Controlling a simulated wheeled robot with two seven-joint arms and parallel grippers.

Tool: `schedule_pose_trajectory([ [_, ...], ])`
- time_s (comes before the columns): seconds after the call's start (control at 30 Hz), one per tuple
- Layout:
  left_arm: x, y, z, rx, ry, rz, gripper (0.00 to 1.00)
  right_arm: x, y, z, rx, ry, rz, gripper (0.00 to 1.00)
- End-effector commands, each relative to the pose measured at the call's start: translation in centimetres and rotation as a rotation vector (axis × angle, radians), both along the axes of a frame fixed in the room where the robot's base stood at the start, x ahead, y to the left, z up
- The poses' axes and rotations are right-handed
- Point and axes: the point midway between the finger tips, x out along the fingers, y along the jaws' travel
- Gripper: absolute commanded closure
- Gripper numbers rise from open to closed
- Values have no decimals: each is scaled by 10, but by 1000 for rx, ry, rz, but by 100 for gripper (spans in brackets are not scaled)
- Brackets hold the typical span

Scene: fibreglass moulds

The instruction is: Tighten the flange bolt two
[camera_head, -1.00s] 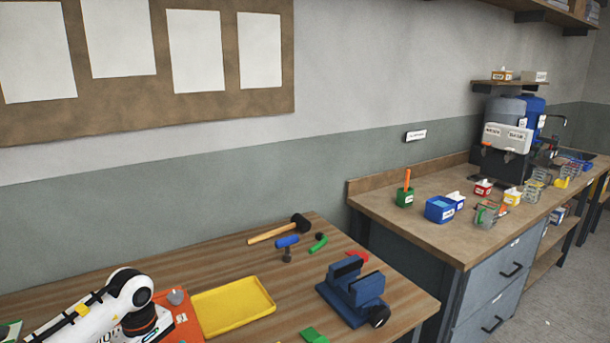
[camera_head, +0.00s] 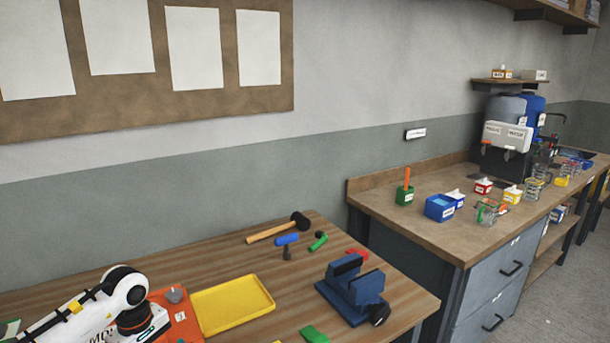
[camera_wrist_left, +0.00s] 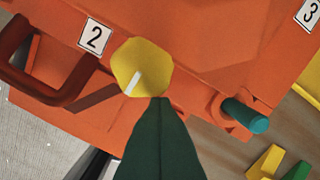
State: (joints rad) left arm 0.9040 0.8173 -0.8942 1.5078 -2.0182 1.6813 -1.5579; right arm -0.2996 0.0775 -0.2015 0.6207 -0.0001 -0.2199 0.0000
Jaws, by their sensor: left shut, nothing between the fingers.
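In the left wrist view, flange bolt two is a yellow, many-sided head (camera_wrist_left: 142,67) with a white line on it. It sits on the orange mould (camera_wrist_left: 200,40) beside a white label "2" (camera_wrist_left: 95,37). My left gripper (camera_wrist_left: 160,102) is shut and empty, its dark green fingertips at the bolt's lower edge. I cannot tell whether they touch it. The mould also shows in the head view (camera_head: 182,327), partly hidden behind my left arm. The bolt and gripper are hidden there. My right gripper is not in view.
A label "3" (camera_wrist_left: 311,12), a teal peg (camera_wrist_left: 246,116) and a dark red handle (camera_wrist_left: 45,75) are around the bolt. A yellow tray (camera_head: 232,305), a blue vise (camera_head: 352,291), a mallet (camera_head: 275,230) and a blue-handled tool (camera_head: 287,241) lie on the bench.

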Motion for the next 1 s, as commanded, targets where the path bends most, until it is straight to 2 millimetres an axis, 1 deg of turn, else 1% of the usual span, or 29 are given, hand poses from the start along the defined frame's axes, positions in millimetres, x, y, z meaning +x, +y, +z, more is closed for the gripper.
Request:
schedule_pose_trajectory([
  [0.03,-2,4,-1,8,2,5,100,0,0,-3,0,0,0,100],
  [0.6,-16,13,-1,9,0,7,100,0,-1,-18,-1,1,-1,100],
  [1.0,-20,17,1,8,-1,8,100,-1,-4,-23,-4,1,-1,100],
])
